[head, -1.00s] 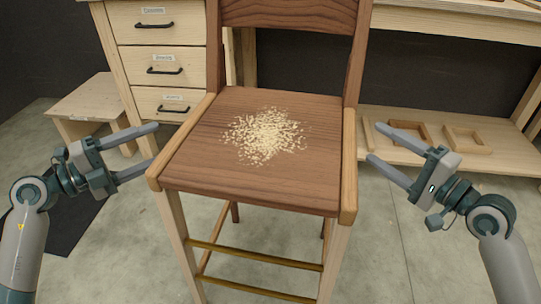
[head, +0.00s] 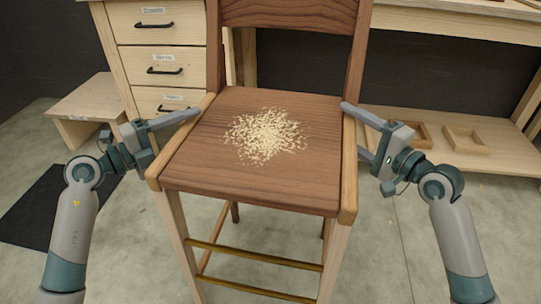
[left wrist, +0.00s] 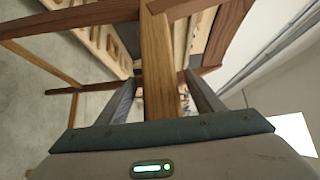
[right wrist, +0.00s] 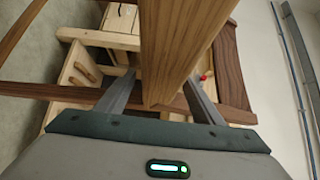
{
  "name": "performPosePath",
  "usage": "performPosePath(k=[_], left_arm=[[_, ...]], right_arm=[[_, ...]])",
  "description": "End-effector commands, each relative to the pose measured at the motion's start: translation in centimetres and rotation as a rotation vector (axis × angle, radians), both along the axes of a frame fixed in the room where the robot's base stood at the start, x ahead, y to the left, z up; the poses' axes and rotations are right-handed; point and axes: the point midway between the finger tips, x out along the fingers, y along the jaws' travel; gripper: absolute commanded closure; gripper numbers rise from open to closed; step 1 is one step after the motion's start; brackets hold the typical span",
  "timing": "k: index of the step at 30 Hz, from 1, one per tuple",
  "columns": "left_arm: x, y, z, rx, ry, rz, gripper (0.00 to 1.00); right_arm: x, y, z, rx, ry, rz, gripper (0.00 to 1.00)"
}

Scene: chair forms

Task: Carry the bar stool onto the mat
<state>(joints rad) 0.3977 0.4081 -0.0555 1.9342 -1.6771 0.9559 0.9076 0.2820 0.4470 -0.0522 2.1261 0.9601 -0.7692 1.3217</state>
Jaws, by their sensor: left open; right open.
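The bar stool (head: 250,186) stands upright on the floor in the middle of the head view, with a dark brown seat, paler side rails and legs, and a brass footrest. My left gripper (head: 176,131) is at the seat's left side rail, open; in the left wrist view its fingers stand either side of the rail (left wrist: 159,60). My right gripper (head: 352,130) is at the right side rail, open; in the right wrist view its fingers stand either side of a wooden bar (right wrist: 172,50). Parts of the lower fingers are hidden in the head view. The dark mat (head: 42,208) lies flat at the left.
Pale wood shavings (head: 266,135) lie on the seat. A drawer cabinet (head: 158,45) and workbench stand behind the stool. A low wooden table (head: 88,100) is at the left back. Wooden trays (head: 466,140) sit on a low shelf at the right. Bare floor surrounds the stool.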

Motion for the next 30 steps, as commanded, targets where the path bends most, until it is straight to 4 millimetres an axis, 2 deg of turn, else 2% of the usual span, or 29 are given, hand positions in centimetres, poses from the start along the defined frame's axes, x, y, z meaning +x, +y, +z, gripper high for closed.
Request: performPosePath(k=[3,9,11,18,19,30], left_arm=[[0.0,0.0,0.0,0.0,0.0,0.0,0.41],[0.0,0.0,0.0,0.0,0.0,0.0,0.89],[0.0,0.0,0.0,0.0,0.0,0.0,1.0],[0.0,0.0,0.0,0.001,0.001,0.0,1.0],[0.0,0.1,0.6,-0.005,-0.008,0.002,1.0],[0.0,0.1,1.1,-0.004,-0.008,0.002,1.0]], right_arm=[[0.0,0.0,0.0,0.0,0.0,0.0,0.41],[0.0,0.0,0.0,0.0,0.0,0.0,0.89],[0.0,0.0,0.0,-0.001,0.001,0.0,1.0],[0.0,-0.1,-0.1,-0.001,0.001,0.0,1.0],[0.0,-0.1,0.6,0.004,-0.011,-0.002,1.0],[0.0,-0.1,1.2,0.003,-0.009,-0.002,1.0]])
